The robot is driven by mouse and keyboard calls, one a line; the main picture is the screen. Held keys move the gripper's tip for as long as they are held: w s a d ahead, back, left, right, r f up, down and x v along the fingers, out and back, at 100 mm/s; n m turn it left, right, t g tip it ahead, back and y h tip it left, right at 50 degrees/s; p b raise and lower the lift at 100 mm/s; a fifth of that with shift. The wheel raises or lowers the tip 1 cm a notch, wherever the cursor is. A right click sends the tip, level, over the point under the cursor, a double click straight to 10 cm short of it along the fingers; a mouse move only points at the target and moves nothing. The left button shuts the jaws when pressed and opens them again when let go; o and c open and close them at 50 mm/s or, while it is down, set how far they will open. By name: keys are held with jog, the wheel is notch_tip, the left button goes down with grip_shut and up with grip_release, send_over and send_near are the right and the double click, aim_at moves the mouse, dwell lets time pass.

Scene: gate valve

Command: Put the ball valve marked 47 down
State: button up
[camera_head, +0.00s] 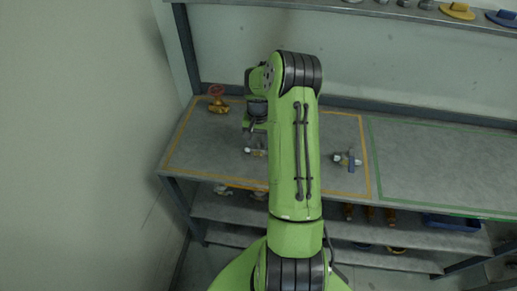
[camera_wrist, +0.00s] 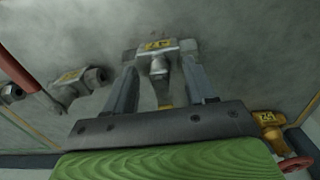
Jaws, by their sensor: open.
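A grey metal valve with a yellow tag (camera_wrist: 160,46) lies on the bench, at and between the tips of my gripper (camera_wrist: 161,66) in the wrist view. The tag's number is too blurred to read for certain. My gripper is open, with one finger on each side of the valve. I cannot tell whether a finger touches it. In the head view my gripper (camera_head: 254,130) is low over the bench, partly hidden by my arm, and the valve (camera_head: 255,152) shows just in front of it.
A brass valve with a red handwheel (camera_head: 217,99) stands at the bench's back left. Orange tape (camera_head: 366,155) and green tape (camera_head: 372,150) outline bench areas. The green-outlined area is clear.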

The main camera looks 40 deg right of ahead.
grip_shut()
dwell(1.3)
